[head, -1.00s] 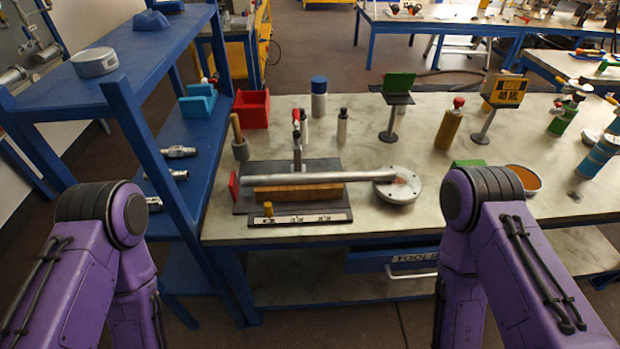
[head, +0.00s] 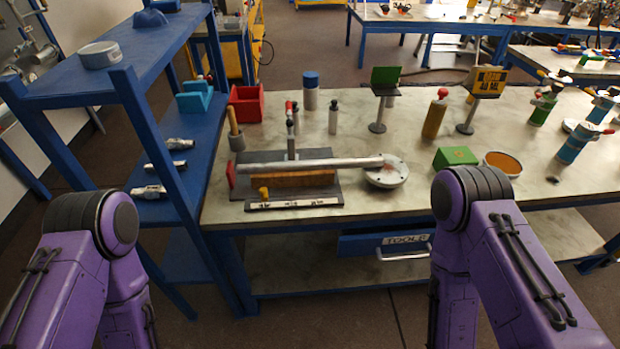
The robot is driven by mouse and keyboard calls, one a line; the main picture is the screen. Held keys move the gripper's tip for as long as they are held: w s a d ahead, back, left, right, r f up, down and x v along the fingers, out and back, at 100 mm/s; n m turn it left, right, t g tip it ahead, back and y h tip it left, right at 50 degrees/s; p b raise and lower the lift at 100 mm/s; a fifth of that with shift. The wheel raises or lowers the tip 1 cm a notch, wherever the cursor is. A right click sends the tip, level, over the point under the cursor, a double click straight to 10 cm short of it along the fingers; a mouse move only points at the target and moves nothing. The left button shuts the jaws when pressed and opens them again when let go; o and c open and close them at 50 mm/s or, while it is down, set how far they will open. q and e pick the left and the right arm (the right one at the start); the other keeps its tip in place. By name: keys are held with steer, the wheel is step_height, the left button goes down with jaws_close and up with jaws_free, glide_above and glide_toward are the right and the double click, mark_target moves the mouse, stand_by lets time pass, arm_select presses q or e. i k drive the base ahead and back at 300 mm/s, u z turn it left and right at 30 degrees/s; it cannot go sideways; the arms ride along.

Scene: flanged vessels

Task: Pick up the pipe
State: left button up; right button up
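The pipe (head: 325,163) is a long grey metal tube lying level across the workbench. Its right end carries a round flange (head: 386,178) that rests on or near the bench top. Its left end is near a red plate (head: 230,175). The pipe lies over a brown wooden block (head: 293,180) on a dark base plate (head: 247,160). An upright clamp-like post (head: 291,132) with a red top stands behind it. My two purple arms come in at the lower left and lower right, in front of the bench. Both grippers are out of view.
A blue shelf (head: 130,75) stands close on the left with fittings on it. A red bin (head: 247,106), bottles, a green box (head: 456,157) and an orange-filled bowl (head: 502,163) stand on the bench (head: 420,205). The bench front right of the flange is mostly clear.

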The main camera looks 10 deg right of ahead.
mark_target(347, 163)
steer(key=k, duration=1)
steer(key=z, duration=0.75)
steer(key=i, duration=2)
steer(key=u, duration=0.75)
